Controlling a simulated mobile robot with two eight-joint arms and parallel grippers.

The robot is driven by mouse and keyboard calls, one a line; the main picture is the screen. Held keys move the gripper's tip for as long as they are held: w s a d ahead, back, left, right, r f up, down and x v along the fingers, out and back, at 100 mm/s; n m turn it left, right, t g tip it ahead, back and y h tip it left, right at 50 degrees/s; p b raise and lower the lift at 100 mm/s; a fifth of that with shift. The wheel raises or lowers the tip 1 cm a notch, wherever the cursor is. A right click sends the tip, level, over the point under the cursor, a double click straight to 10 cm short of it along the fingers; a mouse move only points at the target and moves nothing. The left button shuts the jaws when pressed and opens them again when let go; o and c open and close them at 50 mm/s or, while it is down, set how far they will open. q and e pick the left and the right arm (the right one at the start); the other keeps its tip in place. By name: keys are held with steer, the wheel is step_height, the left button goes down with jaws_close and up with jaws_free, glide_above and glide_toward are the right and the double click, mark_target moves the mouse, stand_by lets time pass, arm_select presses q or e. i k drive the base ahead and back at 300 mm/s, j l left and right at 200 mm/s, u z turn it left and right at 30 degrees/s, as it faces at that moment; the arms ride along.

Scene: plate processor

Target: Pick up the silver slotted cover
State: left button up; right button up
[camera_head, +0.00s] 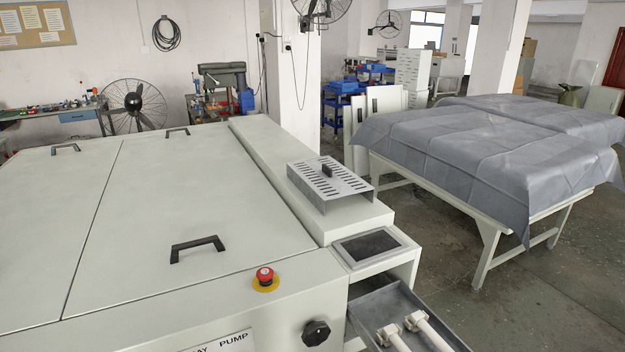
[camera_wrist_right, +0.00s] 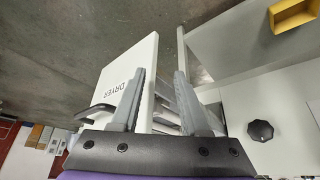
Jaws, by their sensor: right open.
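The silver slotted cover (camera_head: 322,186) lies on the pale raised ledge along the right side of the machine in the head view. It is a shallow metal box shape with rows of slots and a small black handle on top. My right gripper (camera_wrist_right: 160,72) shows in the right wrist view with its two grey fingers apart. Behind the fingers is a white panel marked DRYER, and I see no clear sign of the cover there. Neither gripper shows in the head view, and my left gripper is in no view.
A small screen (camera_head: 371,246) sits just in front of the cover. A red button (camera_head: 265,275), a black knob (camera_head: 315,333) and an open grey tray (camera_head: 385,308) are near the front. A black lid handle (camera_head: 197,247) stands left. A cloth-covered table (camera_head: 480,150) is across the floor.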

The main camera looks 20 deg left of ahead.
mark_target(322, 178)
steer(key=u, duration=0.55)
steer(key=k+z, duration=0.3)
steer(key=k+l+z, duration=0.25)
steer(key=l+z, duration=0.1)
steer(key=z, duration=1.65)
steer(key=i, duration=1.5)
steer(key=i+j+u, duration=0.1)
steer(key=i+u, duration=0.75)
steer(key=i+l+u, duration=0.2)
steer(key=u, duration=0.2)
steer(key=i+j+u, duration=0.15)
steer(key=i+u, duration=0.55)
steer(key=i, duration=0.2)
steer(key=i+l+u, duration=0.15)
steer(key=i+u, duration=0.2)
steer(key=i, duration=0.15)
steer(key=i+u, duration=0.45)
steer(key=i, duration=0.3)
steer(key=i+l+u, duration=0.1)
steer(key=i+u, duration=0.35)
steer(key=i, duration=0.25)
